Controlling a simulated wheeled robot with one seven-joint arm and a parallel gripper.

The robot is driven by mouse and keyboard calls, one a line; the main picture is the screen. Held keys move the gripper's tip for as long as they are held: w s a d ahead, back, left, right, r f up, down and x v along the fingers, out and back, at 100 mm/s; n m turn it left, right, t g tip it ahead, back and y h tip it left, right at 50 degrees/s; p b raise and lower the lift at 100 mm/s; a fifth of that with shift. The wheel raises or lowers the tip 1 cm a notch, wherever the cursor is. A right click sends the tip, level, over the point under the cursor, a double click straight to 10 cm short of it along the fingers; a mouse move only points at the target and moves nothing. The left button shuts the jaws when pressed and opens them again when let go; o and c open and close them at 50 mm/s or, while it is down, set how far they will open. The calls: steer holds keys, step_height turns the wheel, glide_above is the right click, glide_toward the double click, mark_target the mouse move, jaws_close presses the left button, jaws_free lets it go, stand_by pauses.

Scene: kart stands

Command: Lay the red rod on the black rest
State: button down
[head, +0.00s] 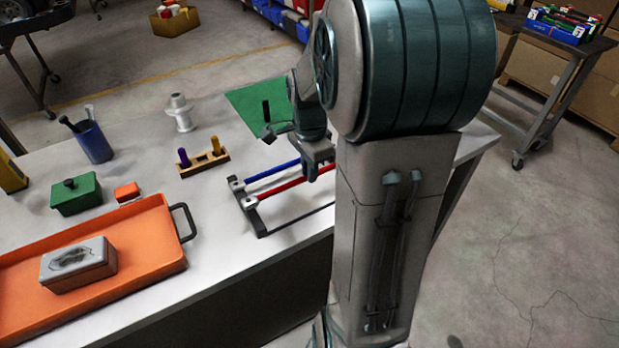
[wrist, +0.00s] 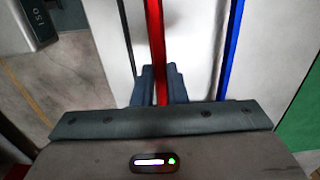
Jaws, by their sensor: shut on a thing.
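The red rod (head: 280,188) lies lengthwise along the black rest (head: 262,230), a low dark frame on the table. Its left end is at the frame's left end bar; I cannot tell whether it is fully seated. My gripper (head: 320,172) is over the rod's right part, and my arm hides the right end of the rod and rest. In the wrist view the red rod (wrist: 156,40) runs between the fingers of my gripper (wrist: 159,88), which is shut on it.
A blue rod (head: 272,172) lies parallel behind the red one and also shows in the wrist view (wrist: 233,45). An orange tray (head: 150,250) with a grey box (head: 78,266) stands left. A wooden holder (head: 204,165) with pegs, a white spool (head: 180,115) and a green mat (head: 250,100) lie behind.

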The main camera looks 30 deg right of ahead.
steer(key=shift+f, duration=1.65)
steer(key=shift+f, duration=0.15)
steer(key=c, duration=1.5)
jaws_free()
steer(key=shift+o, duration=0.2)
